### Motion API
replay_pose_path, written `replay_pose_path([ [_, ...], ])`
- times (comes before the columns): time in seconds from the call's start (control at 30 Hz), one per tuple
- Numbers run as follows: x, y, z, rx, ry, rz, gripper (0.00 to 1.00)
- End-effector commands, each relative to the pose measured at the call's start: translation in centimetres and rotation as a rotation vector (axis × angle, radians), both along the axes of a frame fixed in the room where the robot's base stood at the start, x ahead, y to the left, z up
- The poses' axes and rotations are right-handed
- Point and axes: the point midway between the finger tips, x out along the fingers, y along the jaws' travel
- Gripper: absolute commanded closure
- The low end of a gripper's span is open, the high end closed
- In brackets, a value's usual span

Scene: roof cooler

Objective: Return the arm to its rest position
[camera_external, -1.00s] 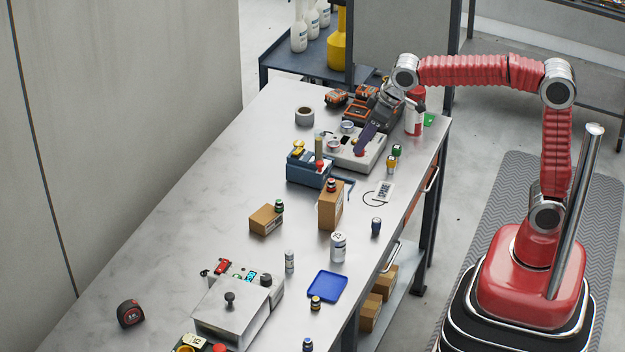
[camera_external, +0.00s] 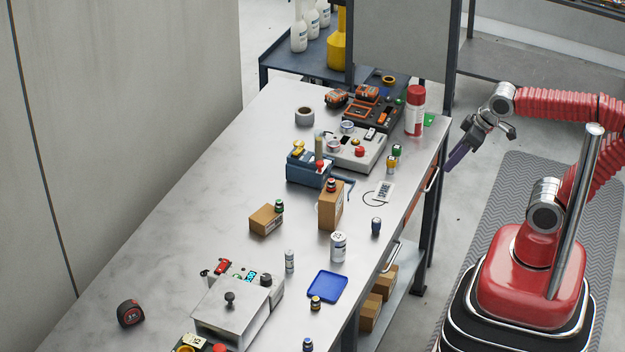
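My gripper (camera_external: 462,152) is in the air just right of the workbench's right edge, above the grey floor. It points down and to the left. A dark purple, flat part shows at its end; I cannot tell whether this is a finger or a held thing, nor how far apart the fingers are. My red arm (camera_external: 555,103) reaches back from the gripper to the right and is bent behind the metal post, partly hidden by it.
The workbench (camera_external: 190,205) holds boxes, small jars, devices and a blue tray (camera_external: 327,286). A red and white spray can (camera_external: 415,112) stands near the bench's far right corner, close to my gripper. A metal post (camera_external: 577,210) rises beside my arm.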

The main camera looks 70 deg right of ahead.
Motion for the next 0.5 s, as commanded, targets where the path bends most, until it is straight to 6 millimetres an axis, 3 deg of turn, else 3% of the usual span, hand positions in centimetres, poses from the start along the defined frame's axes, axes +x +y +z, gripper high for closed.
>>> replay_pose_path([
  [0.2,-2.3,-0.5,-1.5,-0.001,-0.007,-0.012,0.61],
  [0.5,-2.4,-0.5,-1.6,0.0,-0.006,-0.013,0.61],
])
